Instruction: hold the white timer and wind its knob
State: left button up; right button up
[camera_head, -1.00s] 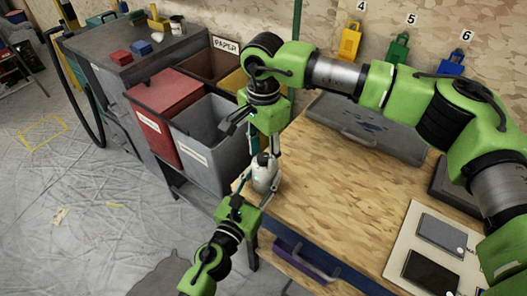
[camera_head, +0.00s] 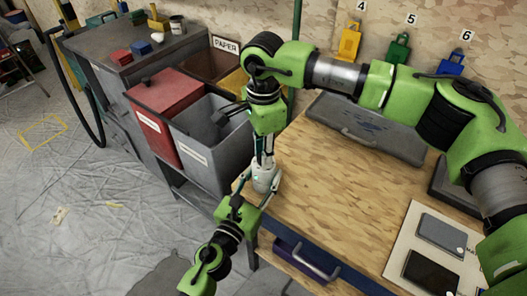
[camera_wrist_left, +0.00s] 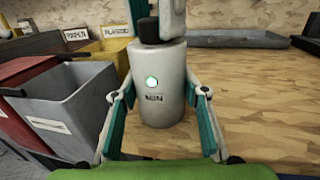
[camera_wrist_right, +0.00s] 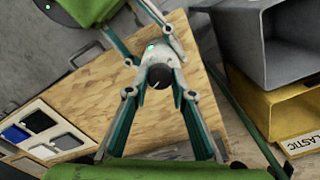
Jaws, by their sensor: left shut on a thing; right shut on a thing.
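The white timer (camera_head: 264,181) is an upright white cylinder above the near left corner of the wooden bench top. In the left wrist view the timer (camera_wrist_left: 163,100) shows a round green light and dark lettering; its black knob (camera_wrist_left: 148,30) is on top. My left gripper (camera_head: 257,189) is shut around the timer's body from the near side. My right gripper (camera_head: 264,158) comes down from above and is shut on the knob. In the right wrist view the dark knob (camera_wrist_right: 158,76) sits between the fingertips. Whether the timer's base touches the bench is unclear.
The wooden bench (camera_head: 330,190) is mostly clear. Red (camera_head: 160,110) and grey (camera_head: 215,145) bins stand left of the bench, close to both grippers.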

jog(key=m, duration=0.5)
jog(key=shift+m, duration=0.3)
jog(key=m, duration=0.4)
jog(key=shift+m, duration=0.4)
pick_arm(q)
jog(key=shift+f, duration=0.1)
pick_arm(e)
jog(key=o, duration=1.1)
jog(key=shift+o, duration=0.2)
notch_tip(320, 180, up, 12)
